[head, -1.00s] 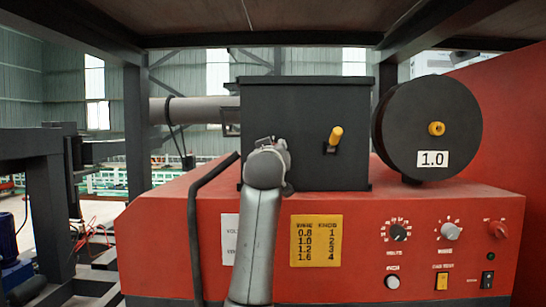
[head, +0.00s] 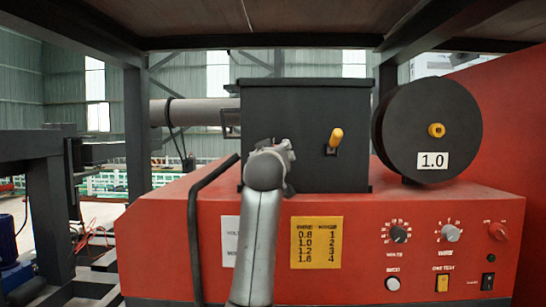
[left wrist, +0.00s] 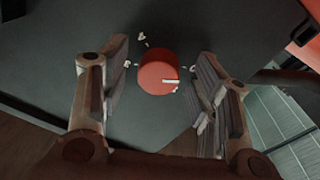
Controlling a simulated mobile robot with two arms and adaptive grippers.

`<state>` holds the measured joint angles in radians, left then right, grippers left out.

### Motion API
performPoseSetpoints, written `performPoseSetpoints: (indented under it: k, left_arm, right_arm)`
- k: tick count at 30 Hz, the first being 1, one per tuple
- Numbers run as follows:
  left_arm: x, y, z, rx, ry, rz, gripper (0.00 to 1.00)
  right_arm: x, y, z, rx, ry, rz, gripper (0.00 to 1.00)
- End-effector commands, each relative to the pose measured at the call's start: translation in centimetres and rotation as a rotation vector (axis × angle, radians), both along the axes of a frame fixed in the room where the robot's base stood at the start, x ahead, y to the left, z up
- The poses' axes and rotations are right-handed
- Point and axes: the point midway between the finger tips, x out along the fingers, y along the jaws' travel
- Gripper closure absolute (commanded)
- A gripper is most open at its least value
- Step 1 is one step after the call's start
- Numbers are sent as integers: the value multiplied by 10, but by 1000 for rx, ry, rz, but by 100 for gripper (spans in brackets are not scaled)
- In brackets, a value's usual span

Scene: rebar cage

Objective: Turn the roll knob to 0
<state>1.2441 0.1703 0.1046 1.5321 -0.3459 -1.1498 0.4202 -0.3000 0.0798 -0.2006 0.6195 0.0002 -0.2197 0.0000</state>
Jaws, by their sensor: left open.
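A round red knob (left wrist: 157,73) sits on a dark flat panel in the left wrist view. A white pointer line on it points to the right side of the picture. Small white marks stand around it, too small to read. My left gripper (left wrist: 163,58) is open, with one finger on each side of the knob and a gap visible on both sides. In the head view my left gripper (head: 270,150) is in front of the black box (head: 300,110), near its lower left; the red knob does not show there. My right gripper is not in view.
A yellow-tipped lever (head: 336,136) sticks out of the black box. A black spool (head: 415,115) labelled 1.0 stands to the right. The red machine (head: 260,285) carries a yellow wire chart (head: 317,242), dials and switches. A bent black bar (head: 195,235) rises left of my arm.

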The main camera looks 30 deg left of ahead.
Motion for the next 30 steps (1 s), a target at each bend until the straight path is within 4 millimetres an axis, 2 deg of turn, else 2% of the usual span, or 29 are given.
performPoseSetpoints:
  k: [8, 21, 30]
  left_arm:
    - [-18, -11, -2, 1, -1, -1, 44]
    - [-81, -46, -6, 0, -2, -2, 44]
    - [-103, -59, -8, 1, -1, -1, 44]
  right_arm:
    - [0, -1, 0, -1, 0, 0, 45]
    - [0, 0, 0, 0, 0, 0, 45]
    - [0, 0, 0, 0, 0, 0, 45]
